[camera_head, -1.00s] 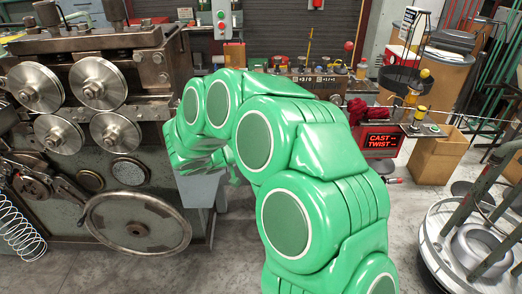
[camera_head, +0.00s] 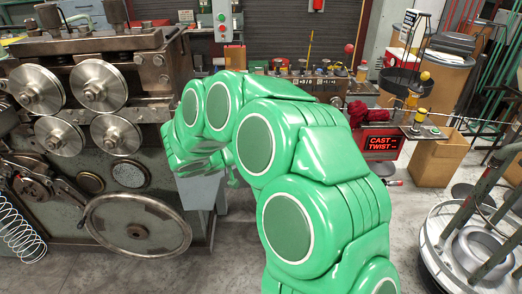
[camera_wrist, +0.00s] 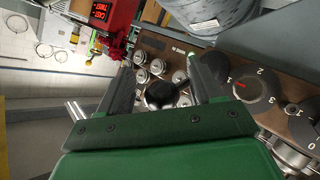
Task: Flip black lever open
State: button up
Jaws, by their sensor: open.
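A dark lever (camera_wrist: 160,96) with a round black hub shows in the wrist view, on a brown control panel (camera_wrist: 150,44). A short arm seems to reach from the hub toward the right finger. My gripper (camera_wrist: 163,72) is open, with one dark green finger on each side of the lever. I cannot tell whether either finger touches it. In the head view my green arm hides the gripper and the lever.
Several metal-rimmed round fittings (camera_wrist: 157,67) surround the lever. Numbered dark dials (camera_wrist: 258,86) sit to its right. A red display box (camera_wrist: 110,22) is at upper left. In the head view, a roller machine (camera_head: 95,130) stands left of my arm.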

jog(key=v, duration=0.7)
jog(key=shift+s+a, duration=0.2)
jog(key=shift+w+r, duration=0.1)
jog(key=shift+r, duration=0.05)
